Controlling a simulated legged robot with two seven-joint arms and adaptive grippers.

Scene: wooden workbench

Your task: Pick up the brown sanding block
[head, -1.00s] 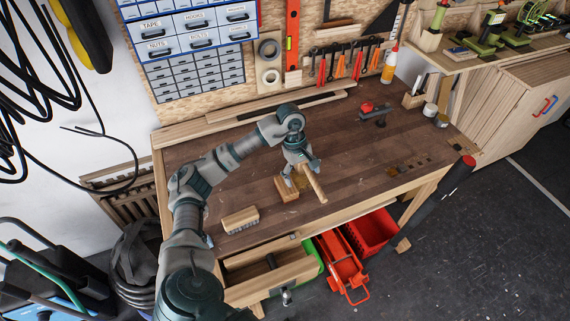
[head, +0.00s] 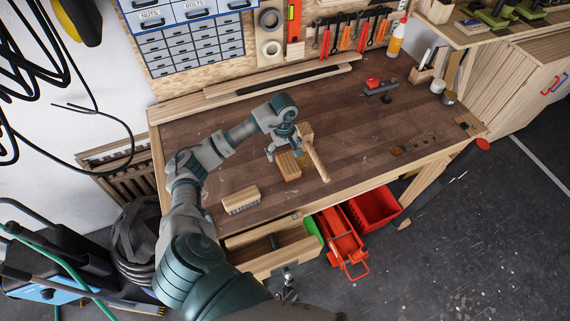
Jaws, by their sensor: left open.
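The brown sanding block (head: 288,167) lies on the workbench, left of the wooden mallet (head: 316,162). My left gripper (head: 272,152) is open above the block's far left end, with its fingers pointing down. The fingers look close to the block, but I cannot tell whether they touch it. Part of the block's far end is hidden by the gripper.
A wooden brush (head: 240,197) lies on the bench (head: 370,140) to the left and nearer. The mallet is close to the gripper's right side.

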